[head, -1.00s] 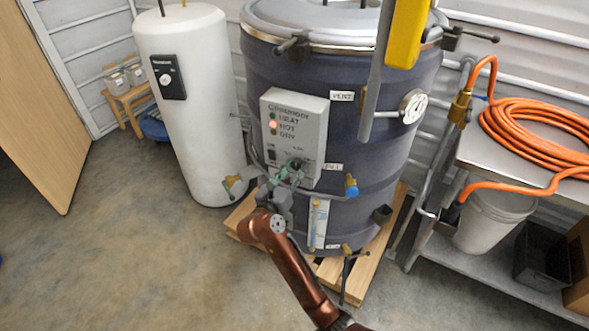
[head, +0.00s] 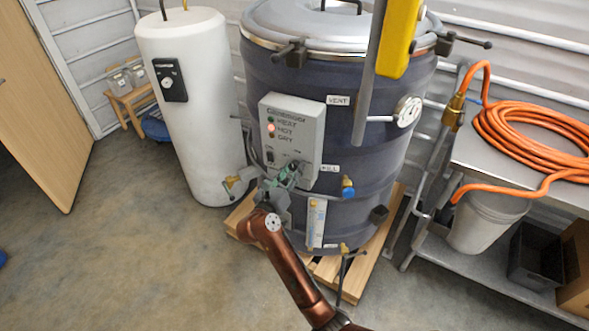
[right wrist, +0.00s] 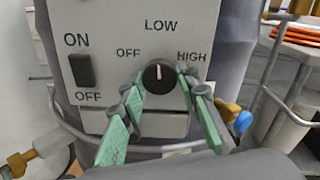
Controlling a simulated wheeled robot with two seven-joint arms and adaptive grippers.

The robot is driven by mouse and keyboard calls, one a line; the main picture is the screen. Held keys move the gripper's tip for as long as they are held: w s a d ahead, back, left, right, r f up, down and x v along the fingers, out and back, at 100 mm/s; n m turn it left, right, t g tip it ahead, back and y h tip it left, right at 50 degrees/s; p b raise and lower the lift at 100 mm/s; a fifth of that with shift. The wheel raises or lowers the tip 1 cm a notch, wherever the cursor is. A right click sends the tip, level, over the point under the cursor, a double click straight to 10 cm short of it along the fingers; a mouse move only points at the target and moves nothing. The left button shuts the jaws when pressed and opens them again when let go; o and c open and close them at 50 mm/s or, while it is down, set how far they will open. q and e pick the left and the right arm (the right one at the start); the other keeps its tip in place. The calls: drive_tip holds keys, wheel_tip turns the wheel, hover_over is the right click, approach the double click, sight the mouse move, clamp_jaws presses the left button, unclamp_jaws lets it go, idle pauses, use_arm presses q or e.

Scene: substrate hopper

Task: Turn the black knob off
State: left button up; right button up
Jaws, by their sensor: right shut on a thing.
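The black knob (right wrist: 159,76) sits on the grey control box (head: 292,130) on the dark drum. In the right wrist view its white mark points about straight up, towards LOW, with OFF to the left and HIGH to the right. My right gripper (right wrist: 162,84) has its green fingers on either side of the knob and is shut on it. In the head view the right gripper (head: 290,168) covers the knob at the box's lower part. My left gripper is not in view.
A black ON/OFF rocker switch (right wrist: 83,70) is left of the knob. A red light shows at HOT on the box. A blue-capped valve (head: 348,188) and a sight tube (head: 316,222) are close by. A white tank (head: 195,110) stands left; open floor lies in front.

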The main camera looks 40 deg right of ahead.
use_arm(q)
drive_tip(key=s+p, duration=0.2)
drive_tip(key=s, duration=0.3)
use_arm(e)
drive_tip(key=shift+r+n, duration=0.15)
drive_tip(key=shift+n, duration=0.45)
drive_tip(key=n+p, duration=0.7)
drive_tip(key=p, duration=0.5)
drive_tip(key=shift+n, duration=0.4)
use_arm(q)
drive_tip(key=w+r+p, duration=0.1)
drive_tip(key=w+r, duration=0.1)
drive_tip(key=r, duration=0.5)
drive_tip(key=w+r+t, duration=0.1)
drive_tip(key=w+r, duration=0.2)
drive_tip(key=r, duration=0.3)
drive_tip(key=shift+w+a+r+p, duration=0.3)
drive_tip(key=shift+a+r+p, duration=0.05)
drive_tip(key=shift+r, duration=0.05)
use_arm(e)
drive_tip(key=shift+n, duration=0.8)
drive_tip(key=shift+f, duration=0.2)
drive_tip(key=o, duration=1.2)
drive_tip(key=shift+c, duration=0.2)
